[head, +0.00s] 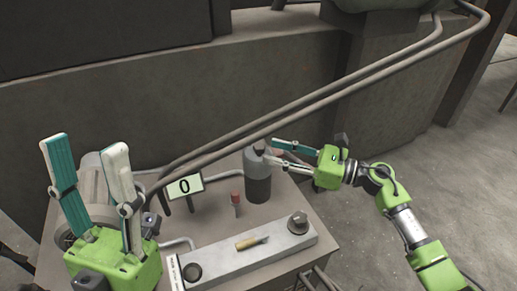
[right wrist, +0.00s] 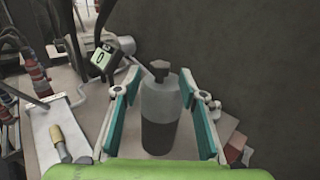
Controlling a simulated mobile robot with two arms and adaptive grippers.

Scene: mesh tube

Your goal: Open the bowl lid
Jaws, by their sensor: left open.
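I see no clear bowl; the nearest lidded thing is a grey cylindrical container (head: 258,180) with a narrow dark top (head: 259,144), upright on the metal bench. The container also shows in the right wrist view (right wrist: 160,105), light above and darker below, with its dark top (right wrist: 160,67). My right gripper (head: 274,151) is open, with its fingers reaching toward the container's upper part from the right. In the right wrist view the container stands between the two fingers, with gaps on both sides; contact is not visible. My left gripper (head: 84,145) is open and empty, fingers pointing up, at the left.
A sign reading 0 (head: 185,186) stands left of the container. A small red-topped piece (head: 236,198) is in front of it. A grey plate (head: 225,262) with a yellow-handled tool (head: 250,242) and a knob (head: 297,222) lies nearer. Long pipes (head: 330,95) slant behind, before a wall.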

